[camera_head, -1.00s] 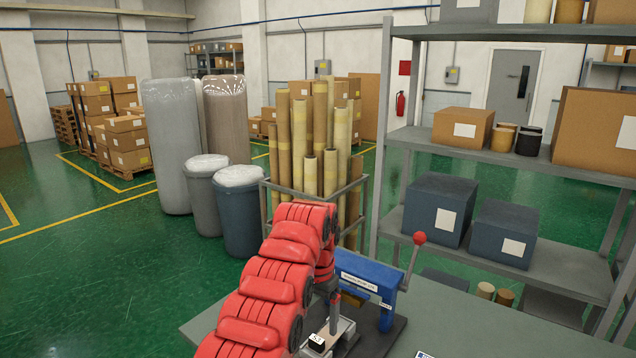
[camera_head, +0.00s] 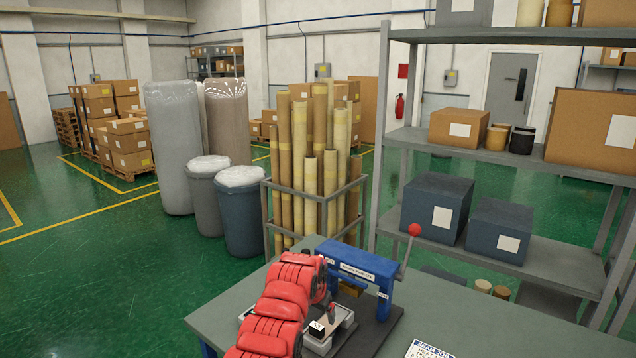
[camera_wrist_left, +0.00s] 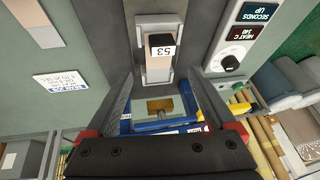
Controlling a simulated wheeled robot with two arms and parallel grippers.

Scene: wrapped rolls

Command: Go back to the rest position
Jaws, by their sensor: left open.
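My left arm, in red segments, comes in from the bottom of the head view, and its gripper (camera_head: 331,311) is over the bench by a blue press (camera_head: 358,262). In the left wrist view the two dark fingers of my left gripper (camera_wrist_left: 153,98) stand apart with nothing held between them. The blue press frame (camera_wrist_left: 140,125) shows beyond them, with a brass-coloured block (camera_wrist_left: 160,106) in the gap. A small black block with a "53" label (camera_wrist_left: 161,48) sits on a pale fixture; it also shows in the head view (camera_head: 316,327). My right gripper is not visible.
The grey bench (camera_head: 237,299) holds the press, its red-knobbed lever (camera_head: 414,231) and a printed card (camera_head: 428,350). A rack of tall rolls (camera_head: 320,180) stands behind it. Grey shelving (camera_head: 386,150) with boxes is at right. Green floor is open at left.

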